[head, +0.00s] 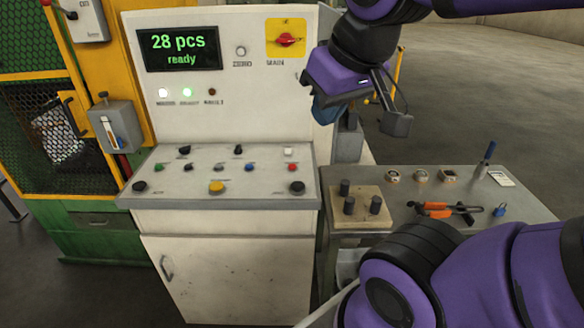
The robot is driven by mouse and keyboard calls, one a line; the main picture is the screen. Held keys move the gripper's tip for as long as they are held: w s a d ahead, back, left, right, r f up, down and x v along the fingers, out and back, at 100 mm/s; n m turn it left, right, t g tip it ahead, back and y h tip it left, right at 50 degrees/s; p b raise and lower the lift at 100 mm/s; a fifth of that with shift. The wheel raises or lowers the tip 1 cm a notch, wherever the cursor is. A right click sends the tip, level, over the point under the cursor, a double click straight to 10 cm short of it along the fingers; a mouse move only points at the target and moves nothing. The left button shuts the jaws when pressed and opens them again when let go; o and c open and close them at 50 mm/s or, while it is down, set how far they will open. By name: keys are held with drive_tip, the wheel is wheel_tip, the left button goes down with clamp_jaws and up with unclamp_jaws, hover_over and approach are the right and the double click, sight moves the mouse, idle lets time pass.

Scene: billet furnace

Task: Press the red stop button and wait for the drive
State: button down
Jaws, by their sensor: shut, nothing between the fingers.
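The small red button (292,167) is at the right of the sloped control panel (250,203), below a white button and above a large black one. Nothing covers it. The display (180,48) reads "28 pcs ready" in green. Below it a white lamp (163,93) and a green lamp (187,92) are lit; the fault lamp (212,92) is dark. My gripper (328,108) is shut and empty. It hangs in front of the cabinet's right edge, above and right of the red button, apart from it. Its fingertips are hard to make out.
Other controls share the panel, including a yellow button (216,187) and a blue one (249,168). A red main switch (286,40) sits on a yellow plate. The side table (455,228) holds a pegged block (358,206), pliers (440,210) and a padlock (500,210).

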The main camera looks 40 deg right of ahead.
idle(0.8)
drive_tip(key=m+t, duration=0.4)
drive_tip(key=m, duration=0.5)
hover_over(294, 166)
wheel_tip(294, 166, down, 23)
drive_tip(key=shift+d, duration=0.15)
drive_tip(key=shift+w+f, duration=0.1)
drive_tip(key=shift+f, duration=4.4)
drive_tip(key=shift+f, duration=0.1)
